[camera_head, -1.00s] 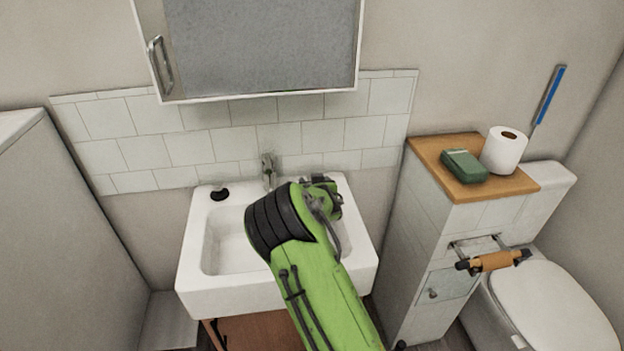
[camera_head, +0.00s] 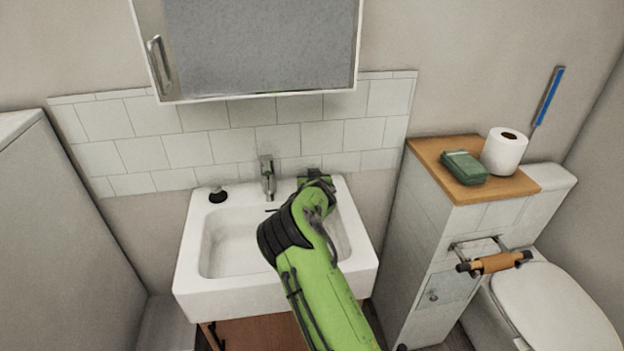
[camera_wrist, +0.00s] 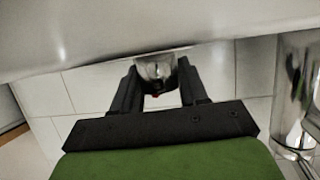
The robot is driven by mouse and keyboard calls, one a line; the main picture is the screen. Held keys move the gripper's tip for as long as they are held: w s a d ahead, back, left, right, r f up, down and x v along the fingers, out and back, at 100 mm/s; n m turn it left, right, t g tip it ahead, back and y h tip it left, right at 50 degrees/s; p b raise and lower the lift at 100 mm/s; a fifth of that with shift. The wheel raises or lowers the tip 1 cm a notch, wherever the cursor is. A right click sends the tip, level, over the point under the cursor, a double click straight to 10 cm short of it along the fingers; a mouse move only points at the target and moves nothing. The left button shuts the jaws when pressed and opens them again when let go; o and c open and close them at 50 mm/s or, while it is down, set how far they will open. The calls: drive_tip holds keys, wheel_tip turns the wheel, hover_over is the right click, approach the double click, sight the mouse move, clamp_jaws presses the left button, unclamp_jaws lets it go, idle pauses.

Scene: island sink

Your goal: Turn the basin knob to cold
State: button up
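The white basin (camera_head: 195,285) stands against the tiled wall, with a metal faucet (camera_head: 267,180) at the middle of its back edge. A chrome part, apparently the faucet, also shows at the right in the wrist view (camera_wrist: 290,95). In the wrist view a round shiny metal knob (camera_wrist: 157,71) with a small red mark sits between the fingertips of my gripper (camera_wrist: 158,68). The fingers are apart, one on each side of the knob; contact is not clear. In the head view my green arm hides the knob and fingers.
A black stopper-like item (camera_head: 218,195) sits at the basin's back left corner. A mirrored cabinet (camera_head: 258,45) hangs above. At the right, a tiled ledge with a wooden top (camera_head: 427,150) holds a green item (camera_head: 465,168) and a paper roll (camera_head: 504,150).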

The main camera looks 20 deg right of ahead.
drive_tip(key=shift+c, duration=0.7)
drive_tip(key=shift+f+m+h+b, duration=0.15)
drive_tip(key=shift+m+h+b, duration=0.25)
drive_tip(key=shift+b, duration=0.35)
drive_tip(key=shift+m+h+b, duration=0.3)
drive_tip(key=shift+h+b, duration=0.05)
drive_tip(key=shift+h, duration=0.05)
drive_tip(key=shift+g, duration=0.3)
drive_tip(key=o, duration=1)
drive_tip(key=shift+c, duration=0.2)
drive_tip(key=shift+r, duration=0.2)
